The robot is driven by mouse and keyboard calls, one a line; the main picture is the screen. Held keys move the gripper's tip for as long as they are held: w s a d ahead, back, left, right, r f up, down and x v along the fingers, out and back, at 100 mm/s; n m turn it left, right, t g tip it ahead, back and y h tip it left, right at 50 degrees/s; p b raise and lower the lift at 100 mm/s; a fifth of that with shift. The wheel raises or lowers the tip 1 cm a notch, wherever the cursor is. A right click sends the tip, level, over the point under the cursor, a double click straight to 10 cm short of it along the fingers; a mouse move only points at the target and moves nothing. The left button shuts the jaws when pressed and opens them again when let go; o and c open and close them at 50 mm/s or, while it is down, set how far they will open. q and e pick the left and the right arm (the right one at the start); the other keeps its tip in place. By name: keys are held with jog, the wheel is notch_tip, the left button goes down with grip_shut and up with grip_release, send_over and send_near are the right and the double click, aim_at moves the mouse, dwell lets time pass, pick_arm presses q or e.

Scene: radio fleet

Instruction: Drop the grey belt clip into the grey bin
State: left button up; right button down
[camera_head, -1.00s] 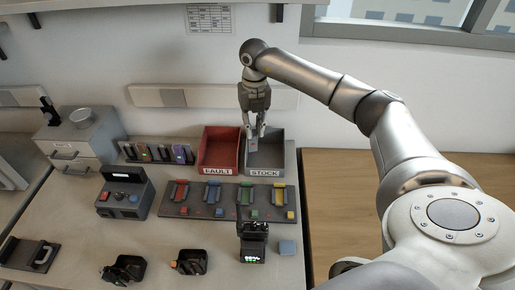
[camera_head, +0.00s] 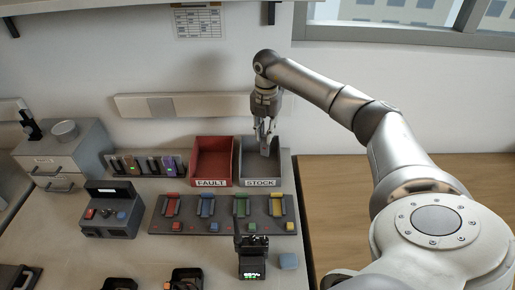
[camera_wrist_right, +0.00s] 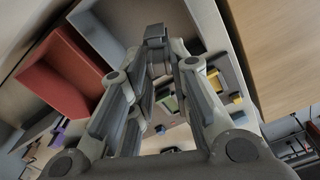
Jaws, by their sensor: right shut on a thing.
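The grey bin (camera_head: 260,182), labelled STOCK, stands at the back of the bench, right of the red bin. My right gripper (camera_head: 265,148) points down over it, with its fingertips at or just inside the bin's opening. In the right wrist view, my right gripper (camera_wrist_right: 155,45) is shut on a small dark grey piece, the belt clip (camera_wrist_right: 155,34), held at the fingertips. In the head view the clip is too small and covered to make out clearly. My left gripper is not in view.
A dark rack with coloured slots (camera_head: 225,215) lies in front of both. The wooden surface (camera_head: 350,210) at right is clear.

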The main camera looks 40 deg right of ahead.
jog(key=shift+f+b, duration=0.5)
jog(key=shift+f, duration=0.45)
jog(key=c, duration=1.3)
grip_release()
jog(key=shift+o, duration=0.2)
jog(key=shift+r, duration=0.1)
notch_tip(320, 180, up, 12)
jog(key=shift+s, duration=0.1)
